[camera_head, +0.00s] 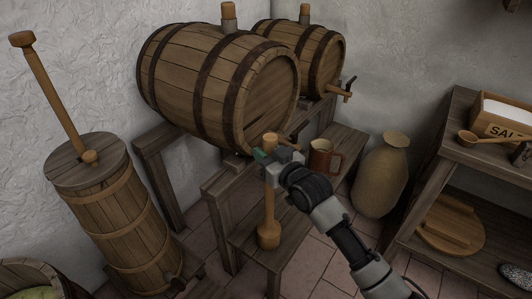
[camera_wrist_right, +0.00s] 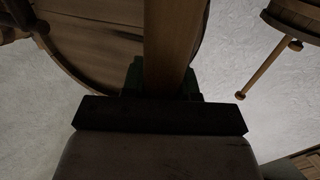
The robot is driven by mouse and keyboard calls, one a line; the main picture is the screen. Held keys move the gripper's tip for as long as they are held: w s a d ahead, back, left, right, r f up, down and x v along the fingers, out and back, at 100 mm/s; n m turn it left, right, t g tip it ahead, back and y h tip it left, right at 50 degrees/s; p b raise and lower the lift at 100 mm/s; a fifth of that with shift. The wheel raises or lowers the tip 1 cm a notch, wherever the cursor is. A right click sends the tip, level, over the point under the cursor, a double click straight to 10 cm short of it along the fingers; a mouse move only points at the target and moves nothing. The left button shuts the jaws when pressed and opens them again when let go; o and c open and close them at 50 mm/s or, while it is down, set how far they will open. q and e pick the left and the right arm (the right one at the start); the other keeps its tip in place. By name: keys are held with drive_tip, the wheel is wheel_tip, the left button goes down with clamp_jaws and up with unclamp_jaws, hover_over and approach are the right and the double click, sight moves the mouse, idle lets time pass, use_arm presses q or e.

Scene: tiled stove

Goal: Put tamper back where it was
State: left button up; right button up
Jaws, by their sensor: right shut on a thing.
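The tamper (camera_head: 268,212) is a light wooden tool with a round shaft and a thicker foot. It stands roughly upright in the head view, foot down, over the front low bench (camera_head: 247,238); I cannot tell whether its foot touches the wood. My right gripper (camera_head: 268,160) is shut around the upper shaft, just below the knob. In the right wrist view the shaft (camera_wrist_right: 168,45) runs up between the dark fingers (camera_wrist_right: 160,82). My left gripper is not in view.
A large barrel (camera_head: 200,85) lies on a stand behind the tamper, with a smaller barrel (camera_head: 318,60) beyond. A brown mug (camera_head: 321,158) stands on the bench close to my gripper. A jar (camera_head: 381,175) is to the right, a churn (camera_head: 125,225) to the left, and a shelf (camera_head: 440,155) far right.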

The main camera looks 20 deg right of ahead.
drive_tip(key=shift+r, duration=0.1)
drive_tip(key=o, duration=0.6)
drive_tip(key=shift+f, duration=0.2)
drive_tip(key=o, duration=0.4)
drive_tip(key=shift+r, duration=0.1)
drive_tip(key=p+v, duration=0.2)
drive_tip(key=v, duration=1)
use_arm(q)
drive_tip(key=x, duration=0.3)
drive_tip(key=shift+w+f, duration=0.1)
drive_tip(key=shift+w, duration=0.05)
use_arm(e)
drive_tip(key=s+f+g+h, duration=0.2)
drive_tip(key=s+f+g, duration=0.2)
drive_tip(key=s+f, duration=0.2)
drive_tip(key=s+f+m+g+h, duration=0.1)
drive_tip(key=s+f+g+h, duration=0.1)
drive_tip(key=s+f+g, duration=0.3)
drive_tip(key=s+f+m+g+h, duration=0.1)
drive_tip(key=s+f+g, duration=0.3)
drive_tip(key=s+f, duration=0.3)
drive_tip(key=shift+s+f+h, duration=0.2)
drive_tip(key=shift+s+h, duration=0.2)
drive_tip(key=shift+s, duration=1.9)
